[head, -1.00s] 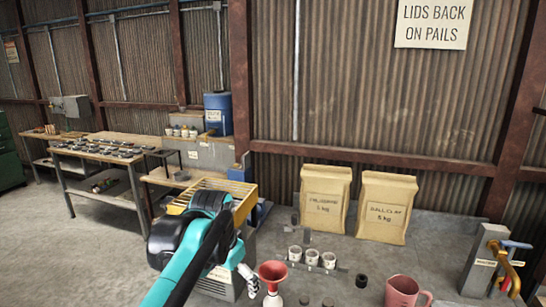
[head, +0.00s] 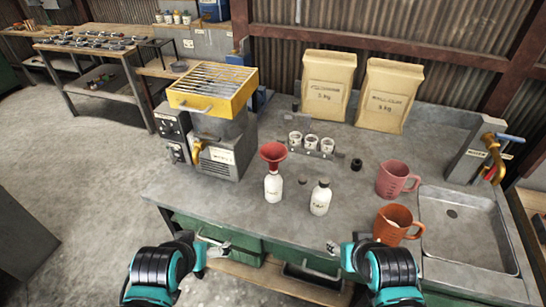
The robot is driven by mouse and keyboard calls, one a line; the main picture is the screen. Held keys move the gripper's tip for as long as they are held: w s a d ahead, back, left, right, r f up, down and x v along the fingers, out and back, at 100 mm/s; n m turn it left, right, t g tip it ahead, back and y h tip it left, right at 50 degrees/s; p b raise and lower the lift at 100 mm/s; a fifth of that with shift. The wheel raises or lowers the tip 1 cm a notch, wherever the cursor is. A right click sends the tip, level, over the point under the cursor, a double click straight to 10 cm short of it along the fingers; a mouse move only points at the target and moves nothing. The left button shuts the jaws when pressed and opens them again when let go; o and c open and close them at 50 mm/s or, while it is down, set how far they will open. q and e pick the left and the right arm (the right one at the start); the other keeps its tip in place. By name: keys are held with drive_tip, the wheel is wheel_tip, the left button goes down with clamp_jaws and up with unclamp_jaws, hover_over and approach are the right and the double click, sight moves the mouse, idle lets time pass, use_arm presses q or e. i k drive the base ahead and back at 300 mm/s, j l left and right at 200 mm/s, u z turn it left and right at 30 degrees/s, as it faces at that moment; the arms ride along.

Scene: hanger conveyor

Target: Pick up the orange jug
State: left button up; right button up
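The orange jug (head: 396,226) stands upright on the grey worktop near its front edge, just left of the sink, in the head view. Its handle points right. A similar pinkish-red jug (head: 394,179) stands behind it. My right gripper (head: 334,249) is in front of the worktop's edge, left of the orange jug and apart from it. Its fingers are small and I cannot tell their opening. My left gripper (head: 217,247) is farther left, in front of the worktop, with its fingers apart and nothing between them.
Two white bottles (head: 320,198) stand left of the jugs, one with a red funnel (head: 273,153) in it. A metal sink (head: 467,226) with a tap (head: 494,158) is at the right. Paper sacks (head: 328,84) and small white cups (head: 311,142) stand behind.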

sight(394, 221)
drive_tip(key=z, duration=1.3)
